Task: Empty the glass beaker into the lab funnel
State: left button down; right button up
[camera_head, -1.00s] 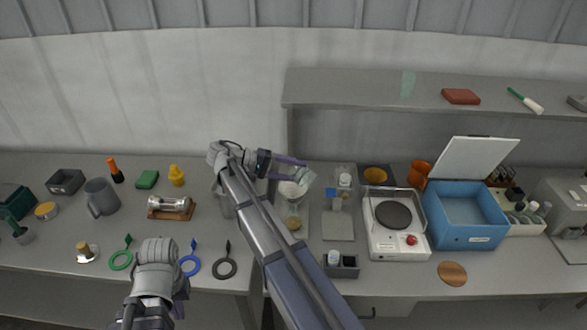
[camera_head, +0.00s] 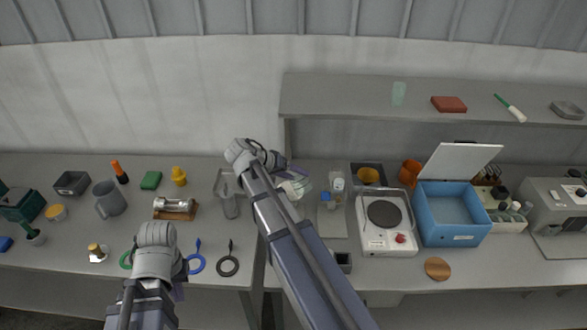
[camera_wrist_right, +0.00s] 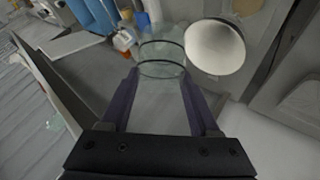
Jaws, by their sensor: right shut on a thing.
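The clear glass beaker (camera_wrist_right: 160,72) is between the purple fingers of my right gripper (camera_wrist_right: 163,90), which is shut on it. In the head view the beaker (camera_head: 296,188) appears tilted, past the end of my right arm; its contents cannot be made out. The white lab funnel (camera_wrist_right: 215,47) shows its wide mouth right beside the beaker in the right wrist view. Whether they touch is unclear. In the head view my right arm and the beaker largely hide the funnel. My left gripper (camera_head: 178,293) is low at the front left, mostly hidden behind its own wrist.
A hot plate (camera_head: 384,222) and an open blue box (camera_head: 450,215) stand to the right. A raised shelf (camera_head: 350,95) runs behind.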

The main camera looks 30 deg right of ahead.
jog(key=shift+s+r+m+t+y+p, duration=0.45)
jog(key=shift+s+r+t+p, duration=0.2)
jog(key=shift+t, duration=0.35)
jog(key=shift+w+d+m+t+y, duration=0.15)
jog(key=shift+m+t+y, duration=0.3)
jog(key=shift+t, duration=0.45)
jog(key=shift+w+r+m+t, duration=0.25)
jog(key=shift+m+t, duration=0.25)
jog(key=shift+t, duration=0.3)
jog(key=shift+f, duration=0.1)
